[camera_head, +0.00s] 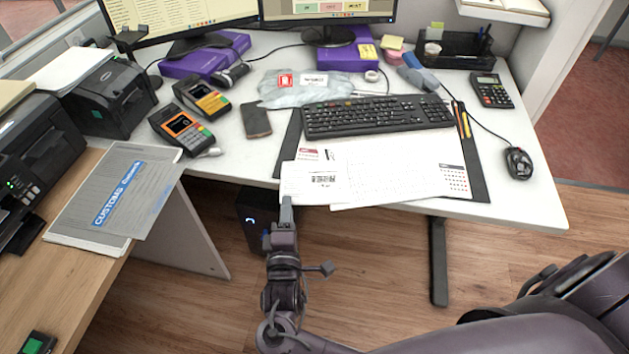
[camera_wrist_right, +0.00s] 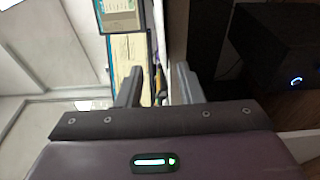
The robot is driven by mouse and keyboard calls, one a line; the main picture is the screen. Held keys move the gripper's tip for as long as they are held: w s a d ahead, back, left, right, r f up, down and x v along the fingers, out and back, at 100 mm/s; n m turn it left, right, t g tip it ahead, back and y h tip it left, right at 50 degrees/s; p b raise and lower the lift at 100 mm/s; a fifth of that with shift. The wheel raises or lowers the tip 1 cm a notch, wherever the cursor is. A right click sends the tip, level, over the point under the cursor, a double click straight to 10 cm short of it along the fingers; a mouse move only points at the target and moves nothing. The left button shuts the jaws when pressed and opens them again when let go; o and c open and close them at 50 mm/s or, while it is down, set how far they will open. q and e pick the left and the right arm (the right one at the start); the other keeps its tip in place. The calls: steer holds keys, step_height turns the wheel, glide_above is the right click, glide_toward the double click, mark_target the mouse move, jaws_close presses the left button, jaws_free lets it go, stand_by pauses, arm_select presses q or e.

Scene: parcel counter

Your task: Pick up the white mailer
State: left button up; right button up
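The white mailer (camera_head: 309,183) lies flat at the front edge of the desk in the head view, with a printed label and a small red mark. Its front part reaches the desk edge beside some white papers. My right gripper (camera_head: 287,207) is just in front of its near left part, pointing toward the desk. In the right wrist view the two fingers (camera_wrist_right: 157,88) stand apart. A thin pale edge shows between them, but I cannot tell whether they touch it. My left gripper is in no view.
A keyboard (camera_head: 376,116) and a dark phone (camera_head: 257,121) lie behind the mailer. A grey plastic bag (camera_head: 300,96) lies farther back. Payment terminals (camera_head: 182,131) stand to the left and a mouse (camera_head: 519,162) to the right. A black computer case (camera_head: 257,215) stands under the desk.

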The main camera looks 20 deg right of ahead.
mark_target(315, 180)
steer(key=x, duration=0.4)
steer(key=shift+w+d+f, duration=0.2)
steer(key=shift+w+d, duration=0.05)
steer(key=shift+d, duration=0.1)
jaws_close()
